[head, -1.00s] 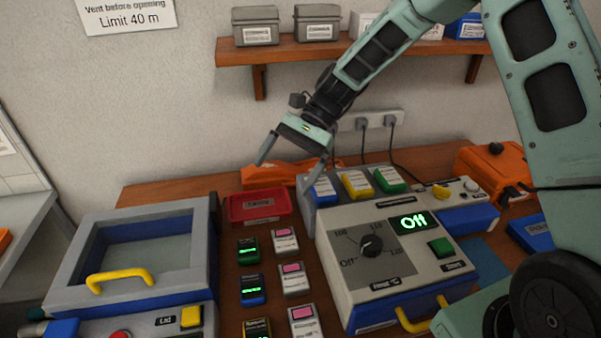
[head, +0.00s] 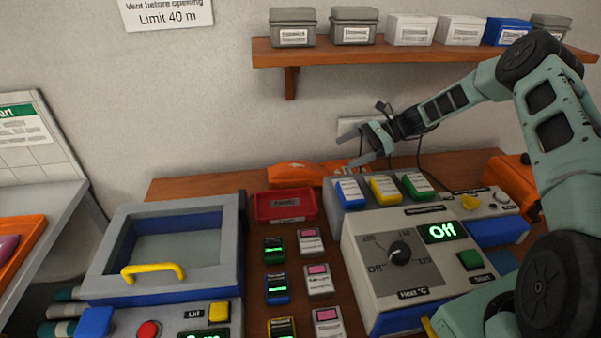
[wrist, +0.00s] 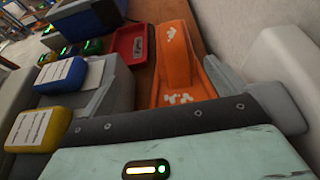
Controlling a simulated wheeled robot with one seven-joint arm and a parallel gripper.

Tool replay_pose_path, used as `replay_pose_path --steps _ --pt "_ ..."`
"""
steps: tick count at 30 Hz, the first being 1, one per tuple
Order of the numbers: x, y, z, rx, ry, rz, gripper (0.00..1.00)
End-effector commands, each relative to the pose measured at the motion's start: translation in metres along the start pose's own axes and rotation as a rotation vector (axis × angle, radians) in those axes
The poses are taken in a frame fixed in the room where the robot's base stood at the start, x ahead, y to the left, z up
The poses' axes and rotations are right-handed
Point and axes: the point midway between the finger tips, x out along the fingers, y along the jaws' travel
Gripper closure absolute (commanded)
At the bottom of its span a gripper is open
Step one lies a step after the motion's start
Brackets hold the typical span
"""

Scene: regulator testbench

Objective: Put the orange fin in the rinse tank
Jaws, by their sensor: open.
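The orange fin (head: 300,172) lies at the back of the wooden bench near the wall, behind the red tray. In the wrist view the orange fin (wrist: 175,55) is long, with white marks on it. My gripper (head: 351,150) is open and empty, above and to the right of the fin; its fingers point left. The tank (head: 165,250) at the left of the bench, which I take for the rinse tank, is a grey-blue box. Its framed, see-through lid with a yellow handle (head: 153,271) looks shut.
A red tray (head: 286,207) stands between tank and heater unit (head: 410,270), which reads "Off". Blue, yellow and green labelled blocks sit behind the dial. Several small devices stand in front of the red tray. A shelf (head: 330,50) with boxes hangs above.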

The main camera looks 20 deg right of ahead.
Motion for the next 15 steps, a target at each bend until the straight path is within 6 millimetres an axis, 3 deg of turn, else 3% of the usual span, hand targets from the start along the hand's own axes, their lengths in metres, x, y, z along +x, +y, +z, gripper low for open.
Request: replay_pose_path --steps 2,5,15 --pt "-0.013 -0.004 -0.011 0.013 -0.001 -0.034 0.02" --pt "-0.014 -0.007 -0.018 0.021 0.001 -0.053 0.02" --pt "0.054 -0.010 -0.019 0.019 0.001 -0.047 0.02"
